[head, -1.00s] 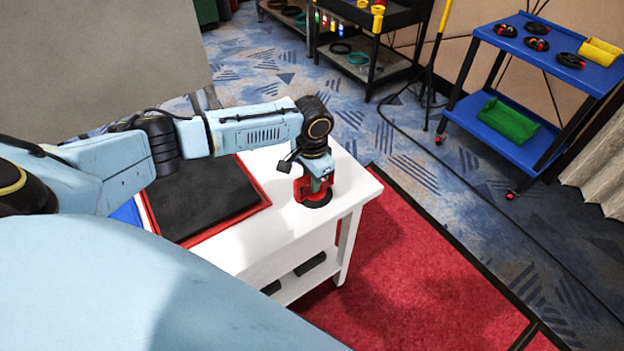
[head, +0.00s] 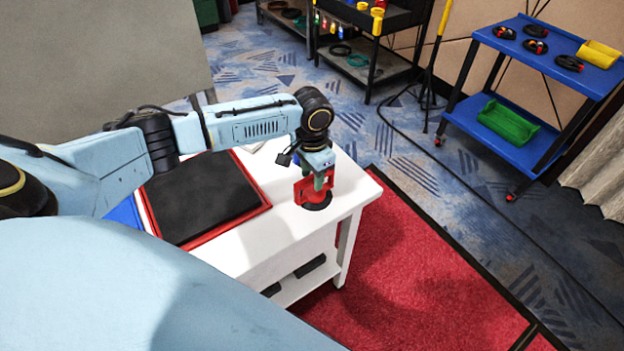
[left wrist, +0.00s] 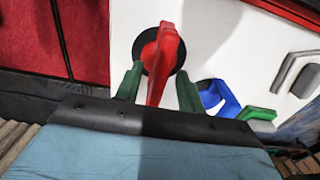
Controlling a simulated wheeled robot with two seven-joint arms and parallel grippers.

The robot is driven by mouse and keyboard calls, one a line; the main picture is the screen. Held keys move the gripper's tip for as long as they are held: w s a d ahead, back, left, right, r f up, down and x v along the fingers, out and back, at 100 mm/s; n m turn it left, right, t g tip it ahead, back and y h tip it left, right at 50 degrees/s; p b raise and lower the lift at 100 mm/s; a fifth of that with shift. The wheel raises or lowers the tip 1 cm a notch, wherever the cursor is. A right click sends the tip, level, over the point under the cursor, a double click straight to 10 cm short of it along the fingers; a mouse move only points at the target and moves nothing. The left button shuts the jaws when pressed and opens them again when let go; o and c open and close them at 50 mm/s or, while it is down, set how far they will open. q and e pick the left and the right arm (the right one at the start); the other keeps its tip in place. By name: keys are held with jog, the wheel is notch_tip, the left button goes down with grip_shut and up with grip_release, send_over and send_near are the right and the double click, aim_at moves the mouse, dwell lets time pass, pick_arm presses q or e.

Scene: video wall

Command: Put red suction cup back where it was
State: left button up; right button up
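The red suction cup (head: 302,192) stands upright on its black round base (head: 317,206) near the right end of the white table (head: 285,238). In the left wrist view its red handle (left wrist: 166,55) rises between the green fingers of my left gripper (left wrist: 158,88). Pale gaps show on both sides of the handle, so the fingers are open around it, not clamped. In the head view my left gripper (head: 321,180) points down over the cup and hides part of it. My right gripper is not in view.
A blue piece (left wrist: 222,98) and a green piece (left wrist: 257,113) lie beside the cup, with grey handles (left wrist: 292,75) nearby. A black panel with a red border (head: 205,195) lies on the table to the left. A blue cart (head: 555,45) stands farther right.

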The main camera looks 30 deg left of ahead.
pick_arm(q)
notch_tip(320, 180, up, 9)
jog(key=shift+r+p, duration=0.15)
jog(key=shift+p, duration=0.45)
